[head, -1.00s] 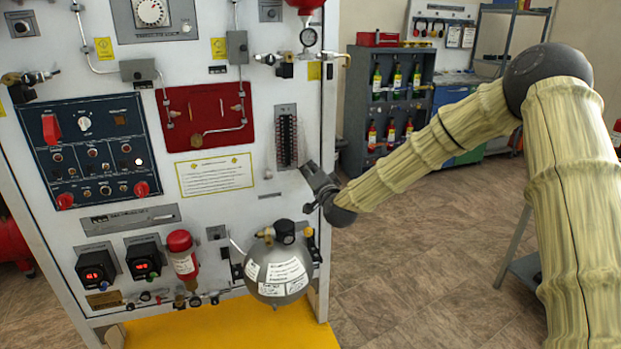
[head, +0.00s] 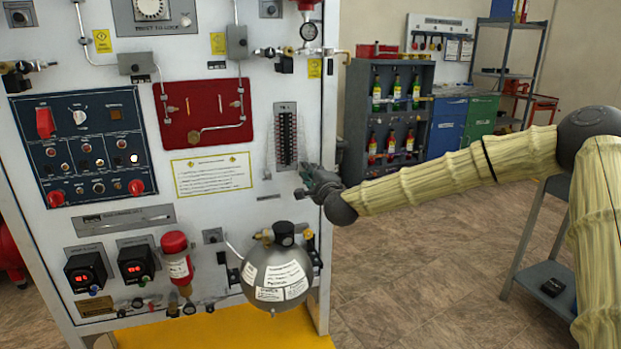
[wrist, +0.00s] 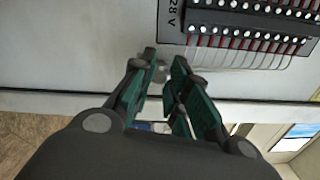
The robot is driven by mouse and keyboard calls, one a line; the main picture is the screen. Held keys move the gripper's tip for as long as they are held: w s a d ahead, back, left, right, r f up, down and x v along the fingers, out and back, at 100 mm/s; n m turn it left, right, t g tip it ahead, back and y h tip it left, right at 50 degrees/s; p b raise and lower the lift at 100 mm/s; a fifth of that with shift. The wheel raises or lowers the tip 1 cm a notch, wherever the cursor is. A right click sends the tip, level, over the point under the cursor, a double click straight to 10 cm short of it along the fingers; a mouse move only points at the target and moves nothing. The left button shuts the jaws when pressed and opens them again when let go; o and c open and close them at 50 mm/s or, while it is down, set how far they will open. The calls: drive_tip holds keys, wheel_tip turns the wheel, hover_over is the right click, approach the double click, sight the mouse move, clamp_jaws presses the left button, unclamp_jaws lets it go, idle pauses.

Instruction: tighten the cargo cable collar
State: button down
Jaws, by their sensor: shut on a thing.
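My gripper (head: 309,181) is at the right part of the trainer panel, just below and right of the terminal strip. In the wrist view, the green-padded fingers (wrist: 163,72) are closed around a small pale grey round piece, the collar (wrist: 157,87), close to the panel face. The fingers hide most of it, so its thread and how far it is turned cannot be seen. In the head view my gripper covers it.
The terminal strip (head: 286,136) with thin wires is just above; its "28 V" label shows in the wrist view. A grey round tank (head: 276,275) sits below. The panel's right edge is close by. Open floor (head: 420,250) lies to the right.

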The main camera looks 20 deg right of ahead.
drive_tip(key=shift+d+m, duration=0.15)
drive_tip(key=shift+m, duration=0.15)
drive_tip(key=c, duration=1.3)
unclamp_jaws()
drive_tip(key=shift+d, duration=0.1)
drive_tip(key=shift+c, duration=0.2)
drive_tip(key=shift+a, duration=0.2)
drive_tip(key=s, duration=1.2)
drive_tip(key=shift+d, duration=0.25)
drive_tip(key=shift+a+f, duration=0.1)
drive_tip(key=shift+f, duration=0.05)
